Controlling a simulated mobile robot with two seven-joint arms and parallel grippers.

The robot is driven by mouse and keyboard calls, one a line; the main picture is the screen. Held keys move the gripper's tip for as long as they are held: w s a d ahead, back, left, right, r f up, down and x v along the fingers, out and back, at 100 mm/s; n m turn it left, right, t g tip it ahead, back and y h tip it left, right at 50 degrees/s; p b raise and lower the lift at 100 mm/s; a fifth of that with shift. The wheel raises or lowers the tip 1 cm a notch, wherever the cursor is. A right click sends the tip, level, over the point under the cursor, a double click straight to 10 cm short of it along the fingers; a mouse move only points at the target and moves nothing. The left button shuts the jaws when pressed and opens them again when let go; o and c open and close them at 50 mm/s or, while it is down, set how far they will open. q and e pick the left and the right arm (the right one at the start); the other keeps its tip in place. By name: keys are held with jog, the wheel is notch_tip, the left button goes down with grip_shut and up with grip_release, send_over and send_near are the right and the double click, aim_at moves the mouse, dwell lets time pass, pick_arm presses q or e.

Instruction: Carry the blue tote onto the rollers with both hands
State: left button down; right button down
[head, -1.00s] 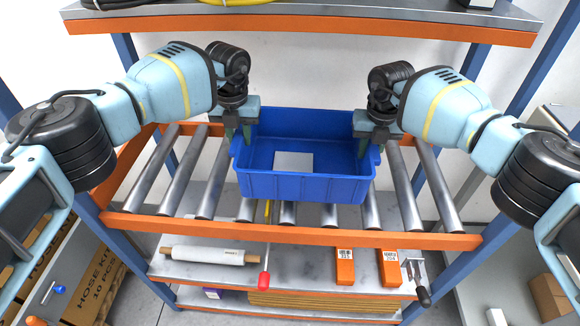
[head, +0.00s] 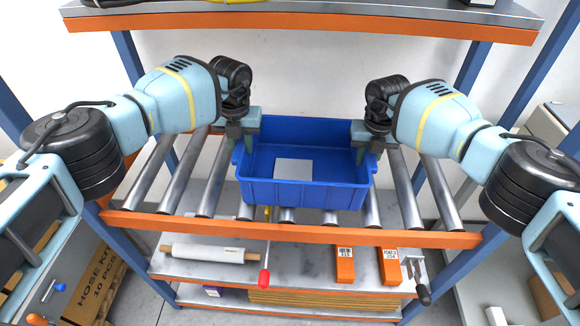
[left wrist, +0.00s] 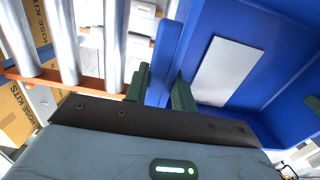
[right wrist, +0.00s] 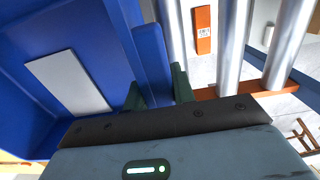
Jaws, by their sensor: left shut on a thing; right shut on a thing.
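The blue tote (head: 303,194) is upright at the middle of the roller shelf, over the steel rollers (head: 180,185). A pale grey flat patch (head: 293,169) shows on its floor. My left gripper (head: 239,150) is shut on the tote's left side wall, with its fingers on either side of the rim in the left wrist view (left wrist: 160,90). My right gripper (head: 370,152) is shut on the right side wall, also seen in the right wrist view (right wrist: 157,88). The tote's underside is hidden, so I cannot tell whether it touches the rollers.
An orange beam (head: 290,232) runs along the front of the rollers. Bare rollers lie on both sides of the tote. A shelf (head: 300,22) hangs above. The lower shelf holds a white roll (head: 205,254) and orange boxes (head: 345,266). Blue posts (head: 487,60) stand at the sides.

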pick_arm(q)
jog(key=shift+a+f, duration=0.15)
jog(key=shift+f, duration=0.25)
pick_arm(e)
jog(key=shift+d+f, duration=0.2)
jog(key=shift+f, duration=0.2)
pick_arm(q)
jog(key=c, duration=1.5)
grip_release()
jog(key=shift+f, duration=0.1)
pick_arm(e)
jog(key=c, duration=1.5)
grip_release()
pick_arm(q)
jog(key=o, duration=0.3)
pick_arm(e)
jog(key=o, duration=0.3)
pick_arm(q)
jog(key=shift+o, duration=0.2)
pick_arm(e)
jog(key=shift+o, duration=0.2)
jog(key=shift+a, duration=0.1)
pick_arm(q)
notch_tip(320, 180, up, 12)
jog(key=shift+s+d, duration=0.2)
jog(key=shift+s, duration=0.15)
pick_arm(e)
jog(key=r, duration=1.2)
jog(key=shift+s, duration=0.35)
